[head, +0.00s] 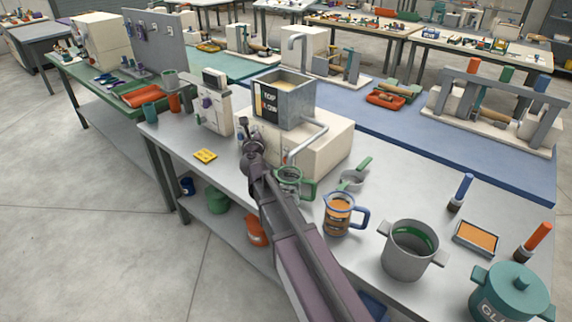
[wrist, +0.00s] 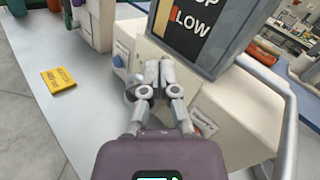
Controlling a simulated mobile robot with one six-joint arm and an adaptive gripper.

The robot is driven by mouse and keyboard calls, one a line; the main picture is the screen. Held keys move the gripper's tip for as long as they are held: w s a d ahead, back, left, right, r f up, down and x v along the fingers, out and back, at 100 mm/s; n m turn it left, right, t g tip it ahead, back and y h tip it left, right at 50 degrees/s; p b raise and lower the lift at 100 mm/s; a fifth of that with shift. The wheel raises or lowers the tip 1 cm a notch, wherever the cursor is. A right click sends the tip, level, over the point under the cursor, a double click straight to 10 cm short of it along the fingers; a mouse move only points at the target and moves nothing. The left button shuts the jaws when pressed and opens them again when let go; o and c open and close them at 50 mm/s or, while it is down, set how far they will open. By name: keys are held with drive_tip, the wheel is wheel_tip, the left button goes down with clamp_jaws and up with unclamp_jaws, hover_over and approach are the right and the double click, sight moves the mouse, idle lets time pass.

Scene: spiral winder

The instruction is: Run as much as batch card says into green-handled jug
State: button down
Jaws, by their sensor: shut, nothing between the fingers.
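The green-handled jug (head: 290,187) stands on the grey bench under the end of a bent spout (head: 308,142), partly hidden by my arm. I cannot tell its contents. The spout comes from a cream machine (head: 325,150) with a grey tank (head: 290,103) on top, holding pale fluid. The yellow batch card (head: 205,155) lies flat on the bench at left; its print is too small to read, also in the wrist view (wrist: 62,80). My gripper (head: 250,142) is shut and empty at the machine's front. In the wrist view its fingertips (wrist: 159,72) are together before the front panel.
A blue-handled jug (head: 338,215) with orange-brown contents, a grey pot (head: 408,255) and a teal glue pot (head: 508,292) stand to the right. A cream device (head: 212,110) stands left. A sign (head: 267,103) on the tank reads "LOW" below. Bench around the card is clear.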

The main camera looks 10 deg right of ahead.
drive_tip(key=s+f+m+g+h, duration=0.1)
drive_tip(key=f+m+g, duration=0.3)
drive_tip(key=f+m, duration=0.1)
drive_tip(key=s+d+f+m+g+h+b, duration=0.1)
drive_tip(key=f+m+g, duration=0.3)
drive_tip(key=m, duration=0.4)
drive_tip(key=s+f+m+g+h+b, duration=0.1)
drive_tip(key=s+f+m+g+h, duration=0.1)
drive_tip(key=f+m+g, duration=0.3)
drive_tip(key=shift+s+d+f+m+h, duration=0.3)
drive_tip(key=shift+s+f+m, duration=0.35)
drive_tip(key=shift+m, duration=0.45)
drive_tip(key=shift+s+a+f+m, duration=0.15)
drive_tip(key=shift+s+f+m, duration=0.05)
drive_tip(key=shift+f+m, duration=0.15)
drive_tip(key=shift+w, duration=0.15)
drive_tip(key=shift+w+d, duration=0.85)
drive_tip(key=shift+d, duration=0.35)
drive_tip(key=shift+w+d, duration=0.8)
drive_tip(key=shift+d, duration=0.35)
drive_tip(key=shift+w+d, duration=0.85)
drive_tip(key=shift+d, duration=0.35)
